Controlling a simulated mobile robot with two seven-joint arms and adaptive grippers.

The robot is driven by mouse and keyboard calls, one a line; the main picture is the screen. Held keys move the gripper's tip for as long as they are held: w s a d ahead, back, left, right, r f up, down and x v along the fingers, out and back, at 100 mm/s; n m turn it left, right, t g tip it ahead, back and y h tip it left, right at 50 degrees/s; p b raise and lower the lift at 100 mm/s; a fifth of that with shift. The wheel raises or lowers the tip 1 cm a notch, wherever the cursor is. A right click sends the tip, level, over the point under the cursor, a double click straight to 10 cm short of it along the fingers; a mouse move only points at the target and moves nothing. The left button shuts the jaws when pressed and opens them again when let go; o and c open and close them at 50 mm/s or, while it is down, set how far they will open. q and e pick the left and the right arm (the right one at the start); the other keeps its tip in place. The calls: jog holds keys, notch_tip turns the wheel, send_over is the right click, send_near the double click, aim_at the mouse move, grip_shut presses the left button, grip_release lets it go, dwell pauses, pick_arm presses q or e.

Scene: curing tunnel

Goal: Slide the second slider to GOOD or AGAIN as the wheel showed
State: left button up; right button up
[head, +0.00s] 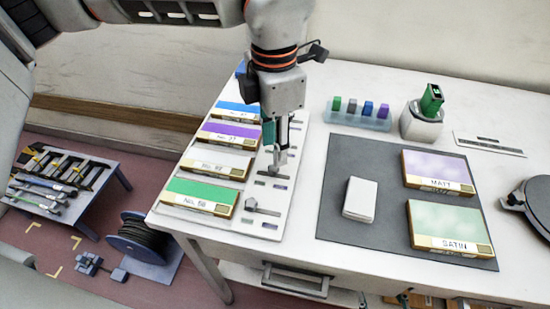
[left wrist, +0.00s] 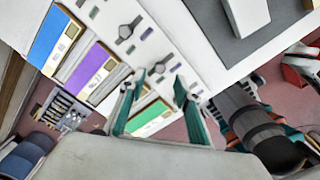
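A pale slider board (head: 300,128) lies on the white table, with a column of blue, purple, white and green panels on its left. Grey slider knobs stand beside the panels. One slider (head: 277,165) is right under my left gripper (head: 282,148), and another slider (head: 262,207) is nearer the front, beside the green panel (head: 202,196). In the left wrist view, the teal fingers of the left gripper (left wrist: 160,78) are apart, with a slider knob (left wrist: 160,64) near their tips. Contact cannot be told. GOOD and AGAIN marks are too small to read. My right gripper is out of view.
A dark mat (head: 335,225) carries a white block (head: 360,199) and the MATT (head: 437,168) and SATIN (head: 449,220) panels. Behind it are a rack of coloured blocks (head: 357,118) and a white holder (head: 420,124) with a green device. A dark round thing stands far right.

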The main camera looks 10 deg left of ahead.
aim_at(273, 171)
pick_arm(q)
jog(key=shift+f, duration=2.75)
grip_shut()
